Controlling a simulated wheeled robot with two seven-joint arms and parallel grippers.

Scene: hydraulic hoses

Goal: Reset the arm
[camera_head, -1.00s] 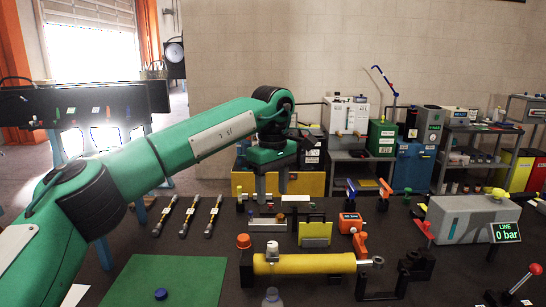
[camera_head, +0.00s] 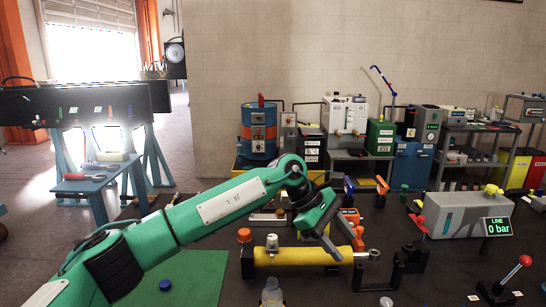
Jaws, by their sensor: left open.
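My left arm comes in from the lower left, green with black joints. Its gripper (camera_head: 330,246) points down and to the right, in front of the right part of the yellow cylinder (camera_head: 290,256) in the view. The gripper is open and I see nothing held in it. Whether it touches the cylinder or hovers above it, I cannot tell. The arm covers most of the hoses on the left of the bench and part of the small blocks behind the cylinder. My right gripper is not in view.
A green mat (camera_head: 200,272) with a blue cap (camera_head: 165,285) lies at the front left. A grey box (camera_head: 465,215) with a 0 bar display (camera_head: 497,227) stands at right. A red-knobbed lever (camera_head: 510,278) is front right. A black clamp stand (camera_head: 405,268) stands beside the cylinder.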

